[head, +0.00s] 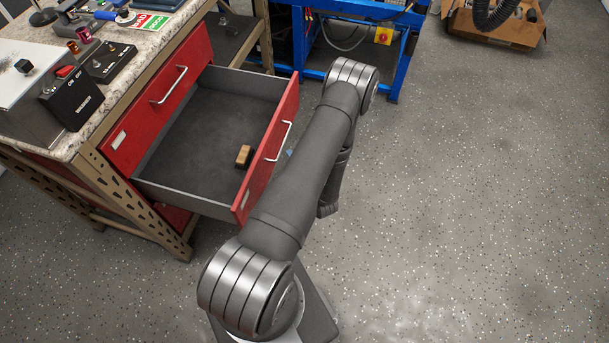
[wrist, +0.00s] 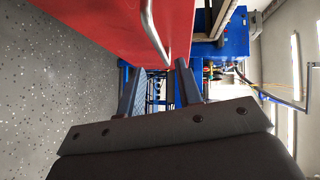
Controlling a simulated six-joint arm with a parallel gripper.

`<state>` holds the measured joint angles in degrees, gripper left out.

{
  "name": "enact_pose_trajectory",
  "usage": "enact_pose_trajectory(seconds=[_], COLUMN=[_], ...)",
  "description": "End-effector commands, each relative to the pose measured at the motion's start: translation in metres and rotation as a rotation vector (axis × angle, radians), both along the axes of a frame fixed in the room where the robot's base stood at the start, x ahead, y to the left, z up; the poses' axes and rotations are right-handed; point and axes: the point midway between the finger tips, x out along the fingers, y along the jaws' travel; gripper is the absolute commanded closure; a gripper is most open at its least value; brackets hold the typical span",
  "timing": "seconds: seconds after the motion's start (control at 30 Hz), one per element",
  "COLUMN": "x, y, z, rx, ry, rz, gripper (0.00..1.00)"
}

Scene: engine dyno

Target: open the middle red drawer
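The middle red drawer (head: 258,165) is pulled well out from the workbench in the head view, and its grey inside shows. A silver bar handle (head: 279,141) is on its red front. A red front (wrist: 115,25) with a silver handle (wrist: 150,30) fills the upper left of the wrist view. My gripper (wrist: 161,72) is open there, with a clear gap between its two fingers. The handle's near end appears by the fingertips; I cannot tell whether it lies between them. In the head view my arm hides most of the gripper, beside the drawer front.
A small wooden block (head: 243,156) lies inside the open drawer. Another red drawer front (head: 155,105) above it is shut. The workbench top (head: 130,40) carries a black switch box (head: 71,101) and tools. A blue frame (head: 397,65) stands behind.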

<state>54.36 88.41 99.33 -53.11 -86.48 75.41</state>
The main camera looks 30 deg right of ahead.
Motion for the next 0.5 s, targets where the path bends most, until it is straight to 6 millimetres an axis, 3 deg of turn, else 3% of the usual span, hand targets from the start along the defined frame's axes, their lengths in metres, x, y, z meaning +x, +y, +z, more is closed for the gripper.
enact_pose_trajectory(seconds=[0.2, 0.5], x=[-0.042, -0.079], y=[-0.001, 0.000], z=[0.006, 0.011], rx=[0.001, 0.000], ry=[0.001, 0.001], rz=[-0.005, -0.002], gripper=[0.68, 0.68])
